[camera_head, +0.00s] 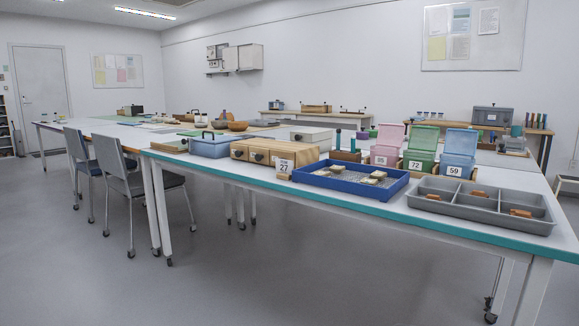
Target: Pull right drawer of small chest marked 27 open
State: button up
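The small chest (292,149) is light brown wood and stands on the long white table, near its front edge. Its low front faces me and carries small dark knobs. A white card marked 27 (284,166) is at the right part of the front and covers some of the right drawer there. The drawers look closed, but the right one is too small and too covered to tell for sure. My gripper is not in view.
A light blue box (212,148) stands left of the chest. A dark blue tray (378,190) with sherds is close on its right. A grey divided tray (541,226) lies further right. Two chairs (122,178) stand at left. The floor before the table is clear.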

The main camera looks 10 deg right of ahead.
aim_at(274, 154)
jog(key=z, duration=0.6)
jog(key=i, duration=1.15)
jog(key=u, duration=0.25)
